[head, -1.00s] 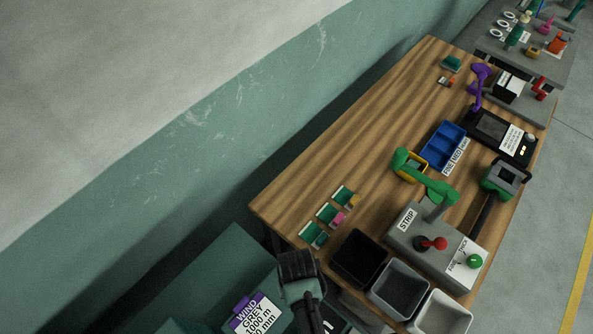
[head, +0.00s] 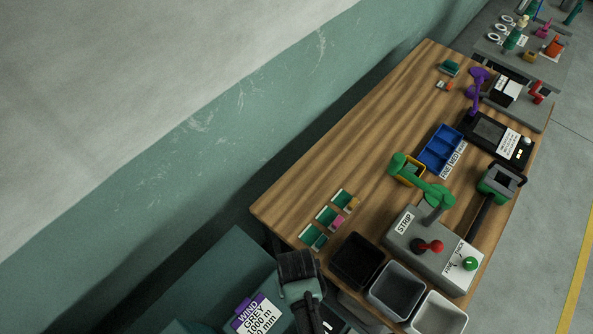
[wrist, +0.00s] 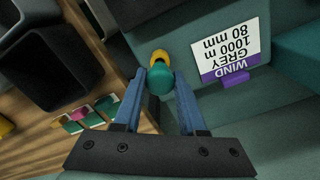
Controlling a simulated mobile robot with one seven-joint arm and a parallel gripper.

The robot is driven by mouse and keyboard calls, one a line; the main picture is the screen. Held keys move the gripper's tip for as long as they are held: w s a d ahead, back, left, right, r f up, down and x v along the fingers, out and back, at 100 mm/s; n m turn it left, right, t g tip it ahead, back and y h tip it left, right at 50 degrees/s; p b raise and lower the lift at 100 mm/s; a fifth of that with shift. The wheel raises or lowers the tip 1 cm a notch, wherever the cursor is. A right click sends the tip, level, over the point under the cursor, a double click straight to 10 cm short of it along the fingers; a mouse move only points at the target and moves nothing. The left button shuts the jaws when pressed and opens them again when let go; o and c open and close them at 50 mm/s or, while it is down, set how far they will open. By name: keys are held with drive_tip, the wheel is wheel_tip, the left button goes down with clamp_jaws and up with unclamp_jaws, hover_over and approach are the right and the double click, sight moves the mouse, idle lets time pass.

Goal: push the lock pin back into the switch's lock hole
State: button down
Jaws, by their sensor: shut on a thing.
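In the wrist view, my gripper (wrist: 160,84) has its two blue fingers shut on a round teal knob, which I take to be the lock pin (wrist: 160,77). A yellow, ring-like part (wrist: 158,57) shows just beyond the knob, partly hidden by it. I cannot tell whether the yellow part belongs to the pin or to the switch. The lock hole does not show clearly. Teal machine surfaces lie beyond the fingertips. In the head view, a dark part of my arm is at the bottom centre, and the fingertips and pin cannot be made out.
A white label (wrist: 230,45) with a purple clip is on the teal machine. Beside it stands a wooden table (head: 330,150) with dark and grey bins (head: 357,262), small teal cards, a blue tray (head: 440,150), and a grey box (head: 415,250) marked STRIP with a red-knobbed lever.

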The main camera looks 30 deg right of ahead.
drive_tip(key=shift+r+p, duration=1.4)
drive_tip(key=shift+r, duration=0.05)
drive_tip(key=shift+r+p, duration=2)
drive_tip(key=shift+p, duration=0.1)
